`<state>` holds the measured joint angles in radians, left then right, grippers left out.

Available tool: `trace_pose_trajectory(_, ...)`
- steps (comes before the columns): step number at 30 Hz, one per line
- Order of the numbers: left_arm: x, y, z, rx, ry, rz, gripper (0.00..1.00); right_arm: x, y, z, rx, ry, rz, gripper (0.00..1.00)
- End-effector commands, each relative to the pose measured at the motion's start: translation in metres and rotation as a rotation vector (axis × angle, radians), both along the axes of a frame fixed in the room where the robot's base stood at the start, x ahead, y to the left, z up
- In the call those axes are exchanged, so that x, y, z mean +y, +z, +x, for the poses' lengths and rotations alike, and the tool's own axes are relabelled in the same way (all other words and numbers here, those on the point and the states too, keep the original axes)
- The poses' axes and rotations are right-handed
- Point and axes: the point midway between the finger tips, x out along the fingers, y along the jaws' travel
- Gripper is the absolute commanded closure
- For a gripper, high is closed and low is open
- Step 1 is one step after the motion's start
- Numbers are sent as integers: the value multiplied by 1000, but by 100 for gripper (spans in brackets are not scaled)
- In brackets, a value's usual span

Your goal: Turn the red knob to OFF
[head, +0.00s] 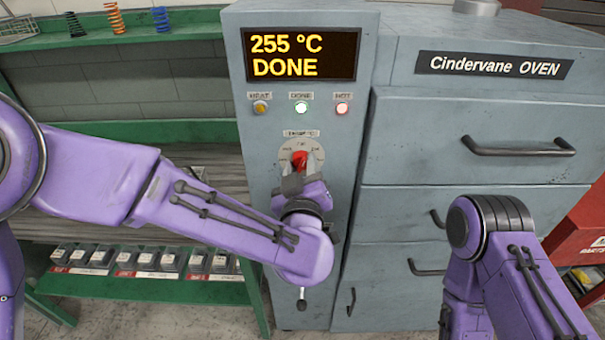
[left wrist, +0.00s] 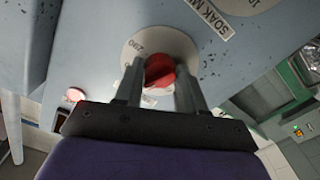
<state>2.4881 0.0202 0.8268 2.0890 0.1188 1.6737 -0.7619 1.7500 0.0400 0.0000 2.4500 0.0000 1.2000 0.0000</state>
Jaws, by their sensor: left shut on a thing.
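The red knob (head: 299,159) sits on a pale round dial (head: 290,146) on the grey control panel, below the lamps. It also shows in the left wrist view (left wrist: 160,69), with one dial mark reading like 290 at its upper left. My left gripper (head: 301,168) is shut on the red knob, one finger on each side of it. The knob's pointer direction and an OFF mark cannot be made out. The display (head: 302,54) reads 255 °C DONE. My right arm shows at the lower right, but its gripper is out of view.
The DONE lamp (head: 301,108) glows whitish green, between an amber HEAT lamp (head: 260,107) and a reddish HOT lamp (head: 342,108). Oven drawers with handles (head: 518,147) stand to the right. A green shelf (head: 140,290) with small boxes is at the left.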

Motion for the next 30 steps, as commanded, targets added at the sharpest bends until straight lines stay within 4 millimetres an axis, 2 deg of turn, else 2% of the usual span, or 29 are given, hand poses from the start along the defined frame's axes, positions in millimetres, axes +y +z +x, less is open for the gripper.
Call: trace_pose_trajectory(30,-1,-4,0,0,0,-967,91,0,-80,0,0,0,0,57)
